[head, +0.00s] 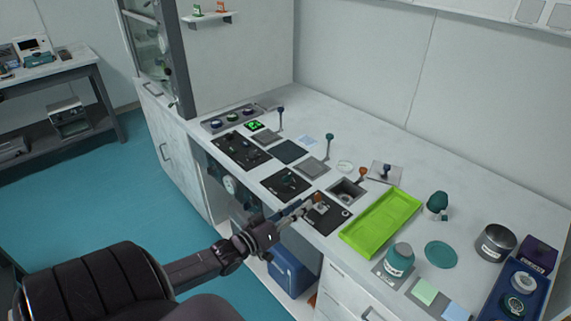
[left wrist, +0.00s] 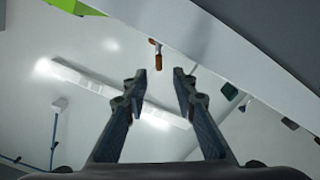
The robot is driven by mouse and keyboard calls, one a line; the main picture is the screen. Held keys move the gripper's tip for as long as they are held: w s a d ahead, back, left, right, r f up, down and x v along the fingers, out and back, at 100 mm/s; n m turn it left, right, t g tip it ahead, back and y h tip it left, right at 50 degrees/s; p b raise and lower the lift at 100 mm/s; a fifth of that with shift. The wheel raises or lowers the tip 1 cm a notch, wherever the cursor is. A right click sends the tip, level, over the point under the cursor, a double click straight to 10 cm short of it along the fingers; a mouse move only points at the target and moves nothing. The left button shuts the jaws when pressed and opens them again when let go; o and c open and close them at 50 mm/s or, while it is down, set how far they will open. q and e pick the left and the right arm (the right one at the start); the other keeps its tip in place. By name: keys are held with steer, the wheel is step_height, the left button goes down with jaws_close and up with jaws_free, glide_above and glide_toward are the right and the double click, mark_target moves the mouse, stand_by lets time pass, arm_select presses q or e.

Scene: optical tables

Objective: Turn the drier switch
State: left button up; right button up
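My left gripper (head: 300,212) reaches in over the front edge of the bench, at a small black panel (head: 331,216) near the middle. A small orange-brown knob or lever (head: 318,198) shows at its fingertips there. I take it for the drier switch, but no label is readable. In the left wrist view my left gripper (left wrist: 157,82) has its two fingers well apart and nothing between them. The orange-brown piece (left wrist: 157,52) hangs just beyond the fingertips, in line with the gap. I cannot tell whether either finger touches it. My right gripper is not in view.
The white bench (head: 300,105) bears several black panels and upright taps. A green tray (head: 381,222) lies right of the gripper, with a teal-topped jar (head: 399,259) before it. A steel pot (head: 494,243) stands at right. A blue container (head: 290,272) sits under the bench.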

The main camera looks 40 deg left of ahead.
arm_select(q)
steer(key=s, duration=0.6)
steer(key=shift+s+a, duration=0.15)
steer(key=shift+a, duration=0.1)
steer(key=s+d+f+m+g+y, duration=0.1)
steer(key=s+f+g, duration=0.4)
steer(key=f, duration=1)
steer(key=s+d+f+m+g+y, duration=0.1)
steer(key=s+f+g, duration=0.2)
steer(key=s+f, duration=0.85)
steer(key=s+d+f+m+g, duration=0.3)
steer(key=s+d+f, duration=0.5)
steer(key=s+f, duration=0.3)
steer(key=s+d+f+m+g, duration=0.2)
steer(key=s+d+f+g, duration=0.4)
steer(key=s+d+f, duration=0.3)
step_height(320, 180, down, 2)
steer(key=s, duration=0.3)
steer(key=shift+m+h, duration=0.4)
